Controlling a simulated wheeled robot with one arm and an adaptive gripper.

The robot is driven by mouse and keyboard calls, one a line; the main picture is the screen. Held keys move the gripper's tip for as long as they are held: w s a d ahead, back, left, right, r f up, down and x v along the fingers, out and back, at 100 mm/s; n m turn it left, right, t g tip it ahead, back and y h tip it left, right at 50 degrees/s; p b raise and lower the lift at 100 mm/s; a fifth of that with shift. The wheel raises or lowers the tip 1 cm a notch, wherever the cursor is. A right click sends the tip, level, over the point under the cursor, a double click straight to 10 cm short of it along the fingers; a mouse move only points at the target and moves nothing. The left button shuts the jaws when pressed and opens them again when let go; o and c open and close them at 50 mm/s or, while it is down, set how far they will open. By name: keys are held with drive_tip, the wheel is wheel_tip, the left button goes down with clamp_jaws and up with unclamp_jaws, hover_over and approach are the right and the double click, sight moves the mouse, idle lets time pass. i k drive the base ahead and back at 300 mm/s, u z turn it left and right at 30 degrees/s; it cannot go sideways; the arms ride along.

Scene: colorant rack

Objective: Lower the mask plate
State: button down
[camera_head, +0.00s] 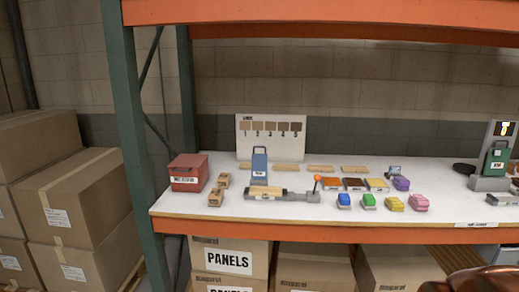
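A blue plate (260,164) with a small white label stands upright on the white shelf, left of the middle; it looks like the mask plate, though its label is too small to read. In front of it is a low grey fixture (297,196) with a pale wooden piece (266,190) on its left part. A lever with an orange-red knob (317,178) rises at the fixture's right end.
A red box (188,172) and tan blocks (216,197) sit left of the fixture. Colored blocks (369,201) stand to its right, flat trays (331,184) behind them. A sample board (270,137) stands at the back. A green device (495,160) is far right. A green post (131,130) bounds the left.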

sight(258, 161)
drive_tip(key=u, duration=0.85)
drive_tip(key=i, duration=1.05)
drive_tip(key=u, duration=0.6)
drive_tip(key=i, duration=1)
drive_tip(key=z, duration=0.6)
drive_tip(key=i, duration=0.55)
drive_tip(key=z, duration=0.35)
